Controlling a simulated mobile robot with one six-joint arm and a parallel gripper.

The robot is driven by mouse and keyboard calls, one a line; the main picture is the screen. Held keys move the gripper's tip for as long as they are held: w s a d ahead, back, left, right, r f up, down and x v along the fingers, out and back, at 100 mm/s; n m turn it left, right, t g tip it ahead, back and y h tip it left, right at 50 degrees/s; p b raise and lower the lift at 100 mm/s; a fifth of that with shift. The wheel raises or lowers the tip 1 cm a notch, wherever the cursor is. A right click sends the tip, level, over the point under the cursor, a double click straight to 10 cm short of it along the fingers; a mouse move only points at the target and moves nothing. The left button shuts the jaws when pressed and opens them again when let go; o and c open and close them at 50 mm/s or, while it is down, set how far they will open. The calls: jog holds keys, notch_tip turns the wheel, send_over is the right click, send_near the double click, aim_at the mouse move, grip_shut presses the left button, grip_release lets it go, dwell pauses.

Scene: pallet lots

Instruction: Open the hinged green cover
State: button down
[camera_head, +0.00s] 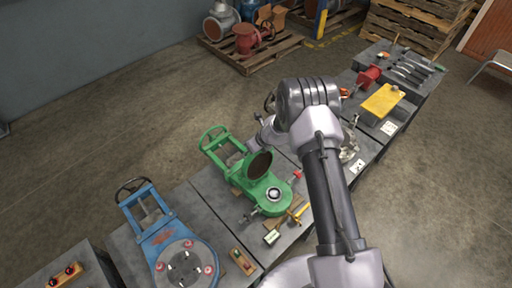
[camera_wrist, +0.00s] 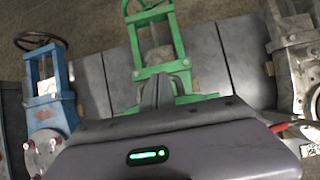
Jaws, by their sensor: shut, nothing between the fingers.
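The green valve (camera_head: 268,187) lies on a grey bench in the middle of the head view. A round green-rimmed part with a dark brown face (camera_head: 259,165) stands tilted on it; I cannot tell for sure whether this is the raised cover or an opening. A ring-shaped fitting (camera_head: 274,195) sits in front of it. In the wrist view the green yoke frame (camera_wrist: 180,66) is ahead of my gripper (camera_wrist: 157,80). Its dark fingers are together and empty, in front of the frame in the picture; contact is unclear. My wrist hides the lower valve body there.
A blue valve (camera_head: 175,245) stands to the left and a grey metal valve (camera_head: 350,145) to the right, partly behind my arm. A hammer with a yellow handle (camera_head: 300,212) and small tagged items lie before the green valve. Pallets (camera_head: 252,50) stand behind, across open floor.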

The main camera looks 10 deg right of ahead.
jog(key=shift+w+a+f, duration=0.3)
jog(key=shift+w+a, duration=0.1)
jog(key=shift+w, duration=0.1)
dwell(0.3)
jog(key=p+v, duration=0.2)
jog(key=v, duration=1.5)
jog(key=s+a+r+n+y+b, duration=0.1)
jog(key=s+a+r+n+b, duration=0.1)
jog(key=s+r+n+b, duration=0.4)
jog(key=s+a+r+n+b, duration=0.3)
jog(key=s+r+n+b, duration=0.2)
jog(key=s+r+n, duration=0.25)
jog(key=s+d+f+n+h+b, duration=0.1)
jog(key=s+d+n+b, duration=0.1)
jog(key=s+n, duration=0.3)
jog(key=s+d+f+n+h+b, duration=0.1)
jog(key=s+d+n+b, duration=0.2)
jog(key=s, duration=1)
jog(key=n+b, duration=0.1)
jog(key=n, duration=0.2)
jog(key=shift+s+f+t+h+b, duration=0.15)
jog(key=shift+s+t+h+b, duration=0.15)
jog(key=shift+s+t, duration=0.1)
